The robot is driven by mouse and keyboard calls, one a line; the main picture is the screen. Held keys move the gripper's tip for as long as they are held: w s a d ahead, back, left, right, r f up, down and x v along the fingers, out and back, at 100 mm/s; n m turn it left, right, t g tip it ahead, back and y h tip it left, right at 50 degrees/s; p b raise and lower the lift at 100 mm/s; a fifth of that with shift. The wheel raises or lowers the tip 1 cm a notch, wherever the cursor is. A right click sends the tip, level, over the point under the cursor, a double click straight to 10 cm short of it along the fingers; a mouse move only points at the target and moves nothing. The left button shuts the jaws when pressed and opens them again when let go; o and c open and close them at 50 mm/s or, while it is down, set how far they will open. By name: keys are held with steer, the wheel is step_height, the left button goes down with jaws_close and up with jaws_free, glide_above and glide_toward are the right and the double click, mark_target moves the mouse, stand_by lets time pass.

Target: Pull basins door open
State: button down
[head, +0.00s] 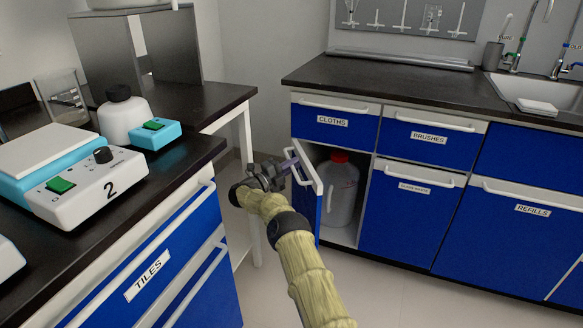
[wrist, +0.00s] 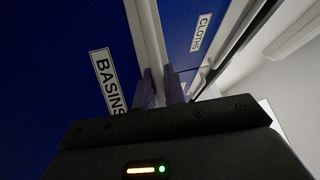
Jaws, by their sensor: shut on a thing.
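The blue basins door (head: 303,208) is below the cloths drawer (head: 335,121) and stands part open, swung out to the left. Its white handle (head: 317,178) is at its upper edge in the head view. My gripper (head: 293,163) is at the handle and shut on it. In the wrist view, the two fingers (wrist: 161,88) close around the white handle bar (wrist: 150,40). The door (wrist: 60,70) fills the left of that view, with the BASINS label (wrist: 109,84) partly hidden by my gripper's body.
Inside the opened cabinet stands a jug (head: 342,192) with a red cap. Floor (head: 395,290) is clear in front of the right-hand cabinets.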

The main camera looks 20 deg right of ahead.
steer(key=shift+a+f, duration=0.15)
steer(key=shift+f, duration=0.05)
steer(key=c, duration=1.5)
jaws_free()
steer(key=shift+r, duration=0.1)
